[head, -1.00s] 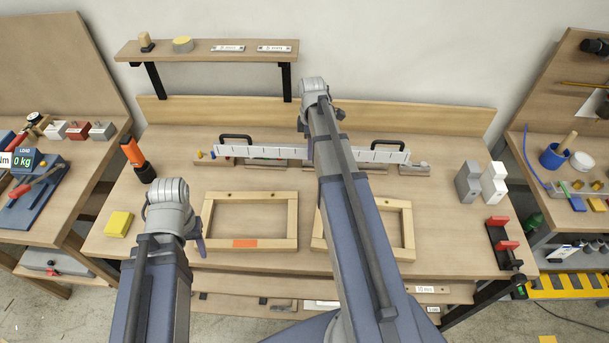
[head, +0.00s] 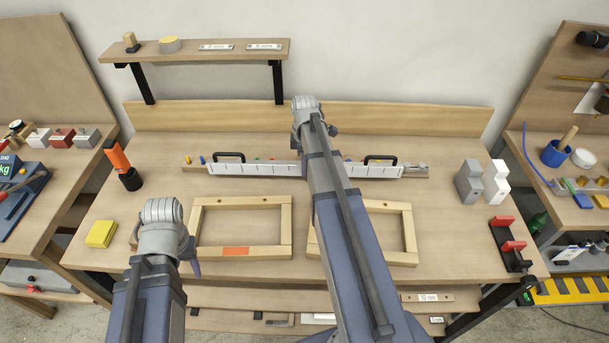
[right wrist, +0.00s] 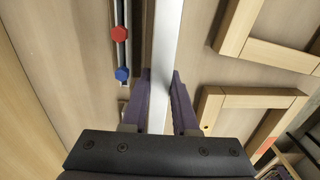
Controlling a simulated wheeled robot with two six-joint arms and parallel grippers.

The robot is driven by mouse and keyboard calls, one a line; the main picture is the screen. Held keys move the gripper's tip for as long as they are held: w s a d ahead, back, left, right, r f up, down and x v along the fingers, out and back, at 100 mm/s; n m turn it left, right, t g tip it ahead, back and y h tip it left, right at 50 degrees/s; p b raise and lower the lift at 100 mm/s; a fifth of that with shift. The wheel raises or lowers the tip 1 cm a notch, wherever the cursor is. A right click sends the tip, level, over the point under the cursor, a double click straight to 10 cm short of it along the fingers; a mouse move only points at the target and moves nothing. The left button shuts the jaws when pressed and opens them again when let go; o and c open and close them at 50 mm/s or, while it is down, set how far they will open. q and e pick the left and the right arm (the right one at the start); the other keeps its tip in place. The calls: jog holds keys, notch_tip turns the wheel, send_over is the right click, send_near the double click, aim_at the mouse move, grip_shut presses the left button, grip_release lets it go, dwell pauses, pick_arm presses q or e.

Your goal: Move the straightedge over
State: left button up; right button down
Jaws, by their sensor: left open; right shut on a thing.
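The straightedge is a long white bar with dark marks and two black handles; it shows in the head view (head: 248,169) and in the right wrist view (right wrist: 166,40). My right gripper (right wrist: 159,85) is shut on its middle, one purple finger on each side. In the head view my right arm hides that grip. A narrow rail (head: 417,172) with small coloured knobs lies just behind the bar; whether they touch is unclear. My left gripper (head: 165,238) is open and empty, left of the left wooden frame (head: 240,251), its fingers mostly hidden by its wrist.
A second wooden frame (head: 410,235) lies partly behind my right arm. A yellow block (head: 101,234) and an orange-and-black tool (head: 119,160) stand at left. Grey and white blocks (head: 468,184) and a red-jawed clamp (head: 510,245) stand at right. A shelf (head: 200,50) hangs above the back.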

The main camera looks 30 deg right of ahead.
jog(key=shift+f+b, duration=1.5)
jog(key=shift+f, duration=0.25)
jog(key=shift+f, duration=0.15)
jog(key=c, duration=0.7)
grip_release()
jog(key=shift+r, duration=0.2)
notch_tip(320, 180, up, 12)
jog(key=p, duration=1.2)
